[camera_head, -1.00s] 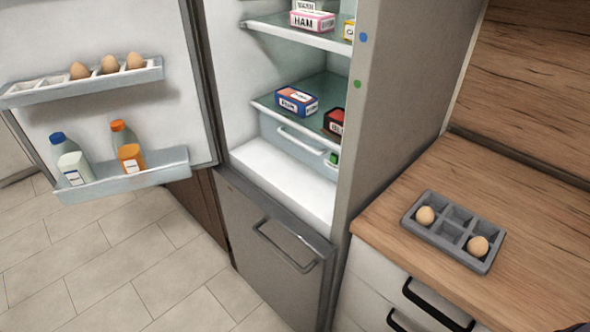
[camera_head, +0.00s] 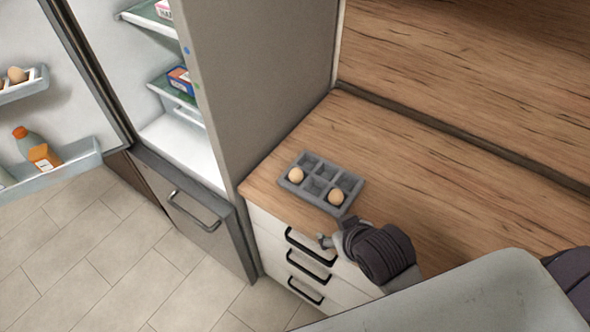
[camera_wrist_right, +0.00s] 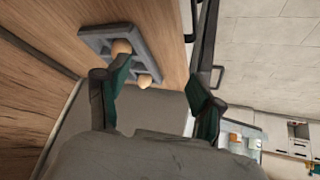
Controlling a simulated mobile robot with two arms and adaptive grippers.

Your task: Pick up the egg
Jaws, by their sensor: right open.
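Two brown eggs sit in a grey egg tray (camera_head: 318,195) on the wooden counter. One egg (camera_head: 296,174) is in a left compartment and the other egg (camera_head: 336,196) is in the near right one. My right gripper (camera_head: 335,232) is at the counter's front edge, just nearer than the tray. In the right wrist view it (camera_wrist_right: 160,88) is open and empty. One finger there overlaps part of the tray (camera_wrist_right: 97,40) and lies close to an egg (camera_wrist_right: 121,47). The other egg (camera_wrist_right: 144,81) shows partly between the fingers. My left gripper is out of view.
The fridge (camera_head: 265,80) stands open left of the counter, its side wall rising beside the tray. Eggs (camera_head: 17,75) and bottles (camera_head: 42,157) are in its door racks. Drawers with black handles (camera_head: 310,243) lie below the counter edge. The counter right of the tray (camera_head: 430,190) is clear.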

